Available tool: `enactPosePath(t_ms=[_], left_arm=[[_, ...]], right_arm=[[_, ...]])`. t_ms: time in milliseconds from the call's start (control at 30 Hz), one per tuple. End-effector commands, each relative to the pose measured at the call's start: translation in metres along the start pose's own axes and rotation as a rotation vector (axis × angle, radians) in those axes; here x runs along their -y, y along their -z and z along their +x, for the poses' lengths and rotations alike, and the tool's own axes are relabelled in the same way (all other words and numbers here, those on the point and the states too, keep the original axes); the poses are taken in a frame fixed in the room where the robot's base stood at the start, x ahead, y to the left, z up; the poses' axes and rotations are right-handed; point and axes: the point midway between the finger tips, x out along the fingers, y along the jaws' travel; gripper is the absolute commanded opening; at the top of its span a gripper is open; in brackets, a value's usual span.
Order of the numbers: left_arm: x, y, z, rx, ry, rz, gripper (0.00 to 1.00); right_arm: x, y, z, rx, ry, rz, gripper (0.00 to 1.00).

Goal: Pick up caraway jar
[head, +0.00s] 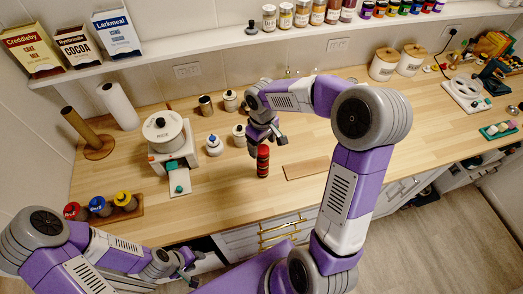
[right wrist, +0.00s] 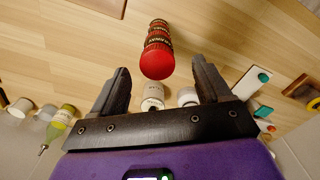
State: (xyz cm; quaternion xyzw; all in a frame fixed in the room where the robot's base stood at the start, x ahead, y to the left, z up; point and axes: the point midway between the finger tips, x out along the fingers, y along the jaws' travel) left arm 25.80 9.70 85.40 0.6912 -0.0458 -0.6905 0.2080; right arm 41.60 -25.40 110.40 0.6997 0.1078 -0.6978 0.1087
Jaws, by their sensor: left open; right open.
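A red jar with a dark band (head: 263,161), which looks like the caraway jar, stands upright on the wooden counter. In the right wrist view the red jar (right wrist: 158,58) lies beyond and between the fingertips; its lettering is too small to read surely. My right gripper (head: 267,143) is open and empty, just above and behind the jar in the head view, and I see no contact. My left gripper (head: 187,270) is open and low at the front edge of the counter, far from the jar.
A wooden board (head: 307,168) lies right of the jar. A blue-topped white bottle (head: 214,146), a white canister (head: 239,135) and a dispenser (head: 166,135) stand left and behind. Capped jars (head: 100,207) sit front left. A shelf (head: 190,43) runs above.

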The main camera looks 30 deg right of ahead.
Motion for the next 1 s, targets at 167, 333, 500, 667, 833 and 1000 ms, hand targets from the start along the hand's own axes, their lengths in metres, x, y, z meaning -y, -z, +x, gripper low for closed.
enactPosePath(t_ms=[167,333,500,667,833,1000], left_arm=[[-0.001,0.001,-0.002,-0.001,0.000,0.000,0.43],[0.000,0.001,-0.001,-0.002,0.000,0.000,0.43],[0.000,0.001,-0.001,-0.002,0.000,0.000,0.43],[0.000,0.001,-0.001,-0.002,0.000,0.000,0.43],[0.000,0.001,-0.001,-0.002,0.000,0.000,0.43],[0.000,0.001,-0.001,-0.002,0.000,0.000,0.43]], right_arm=[[-0.003,-0.001,0.028,0.004,0.003,-0.001,0.77],[-0.003,-0.001,0.046,0.002,0.002,-0.002,0.77],[-0.003,0.000,0.048,-0.001,0.001,-0.001,0.77],[-0.003,0.000,0.048,0.000,0.001,-0.001,0.66],[-0.003,0.000,0.047,0.000,0.001,-0.001,0.40],[-0.003,0.000,0.047,0.000,0.001,-0.001,0.18]])
